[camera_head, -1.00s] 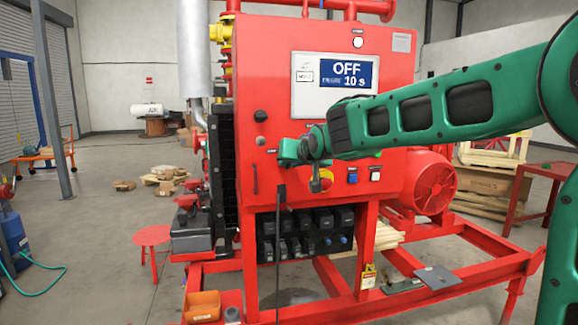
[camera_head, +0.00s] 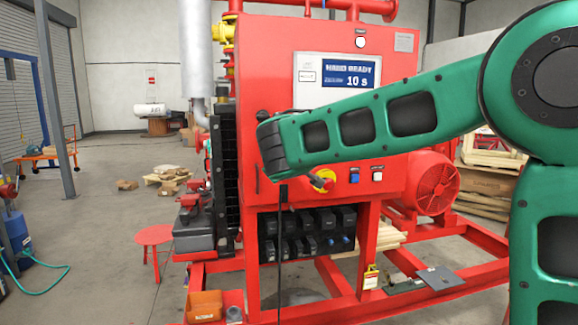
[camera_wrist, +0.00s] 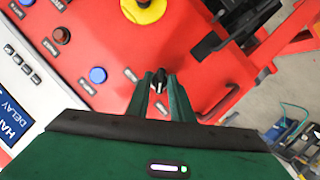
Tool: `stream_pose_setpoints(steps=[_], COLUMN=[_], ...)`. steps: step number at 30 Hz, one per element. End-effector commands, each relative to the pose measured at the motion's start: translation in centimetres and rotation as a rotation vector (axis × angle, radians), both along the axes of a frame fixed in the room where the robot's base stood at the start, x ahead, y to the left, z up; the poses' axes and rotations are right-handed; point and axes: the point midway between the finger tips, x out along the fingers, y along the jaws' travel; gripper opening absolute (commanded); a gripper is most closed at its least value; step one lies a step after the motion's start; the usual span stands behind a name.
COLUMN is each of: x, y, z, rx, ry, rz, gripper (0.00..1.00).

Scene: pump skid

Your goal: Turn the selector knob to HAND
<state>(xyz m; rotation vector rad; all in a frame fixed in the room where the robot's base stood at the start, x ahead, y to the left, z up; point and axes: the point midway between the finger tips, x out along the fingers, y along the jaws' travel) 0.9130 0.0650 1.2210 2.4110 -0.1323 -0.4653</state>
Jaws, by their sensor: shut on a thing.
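The black selector knob (camera_wrist: 158,82) with a pale mark shows in the wrist view on the red panel (camera_wrist: 110,55). My gripper (camera_wrist: 159,78) has its two green fingers shut on the knob, one on each side. In the head view my arm hides both the knob and my gripper. Part of the display (camera_wrist: 14,115) also shows at the left of the wrist view, cut off.
A yellow-ringed red emergency stop (camera_head: 322,180) sits close to my arm. A blue button (camera_head: 354,177) and a white button (camera_head: 377,177) are to its right. A black bar handle (camera_wrist: 218,102) is right of my fingers in the wrist view.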

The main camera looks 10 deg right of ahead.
Motion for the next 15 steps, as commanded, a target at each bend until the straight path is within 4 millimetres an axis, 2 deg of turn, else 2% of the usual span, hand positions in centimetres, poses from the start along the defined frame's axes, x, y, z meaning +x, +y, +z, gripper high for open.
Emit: stream_pose_setpoints(steps=[6,15], x=[0.00,-0.01], y=[0.22,0.23], z=[-0.31,-0.38], rx=[-0.119,-0.192], ry=[0.000,-0.002], rz=[0.003,0.002], gripper=[0.00,0.00])
